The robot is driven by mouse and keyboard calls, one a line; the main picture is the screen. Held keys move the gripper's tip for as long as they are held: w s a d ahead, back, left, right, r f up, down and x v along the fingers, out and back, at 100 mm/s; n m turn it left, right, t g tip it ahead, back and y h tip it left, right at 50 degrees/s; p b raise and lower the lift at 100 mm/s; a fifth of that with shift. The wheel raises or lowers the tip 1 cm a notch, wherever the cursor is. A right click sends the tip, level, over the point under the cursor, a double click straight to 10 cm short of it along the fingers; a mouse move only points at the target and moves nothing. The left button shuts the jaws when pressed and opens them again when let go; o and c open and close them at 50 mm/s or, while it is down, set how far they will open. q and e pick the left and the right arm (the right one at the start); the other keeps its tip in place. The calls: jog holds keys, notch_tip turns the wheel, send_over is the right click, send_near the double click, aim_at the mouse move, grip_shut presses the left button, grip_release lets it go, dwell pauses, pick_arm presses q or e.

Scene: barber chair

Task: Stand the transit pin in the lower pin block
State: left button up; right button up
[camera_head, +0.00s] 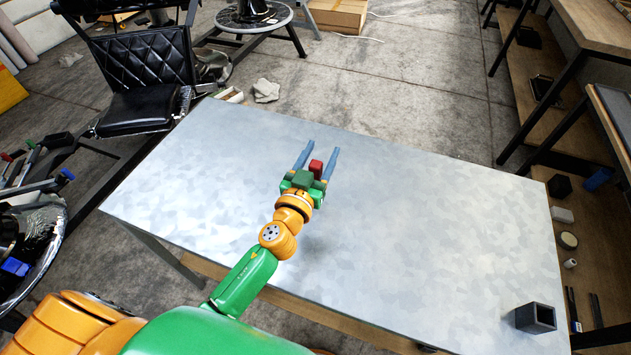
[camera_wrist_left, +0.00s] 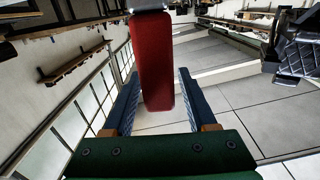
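The transit pin (camera_head: 316,168) shows as a red block between the blue fingers of my left gripper (camera_head: 322,146), above the table. My right gripper is out of view.
The grey metal table (camera_head: 430,220) is bare between the gripper and the dark block. A black barber chair (camera_head: 140,80) stands beyond its left side. Shelving (camera_head: 575,225) with small items runs along the right.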

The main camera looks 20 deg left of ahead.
pick_arm(q)
grip_shut()
dwell(1.2)
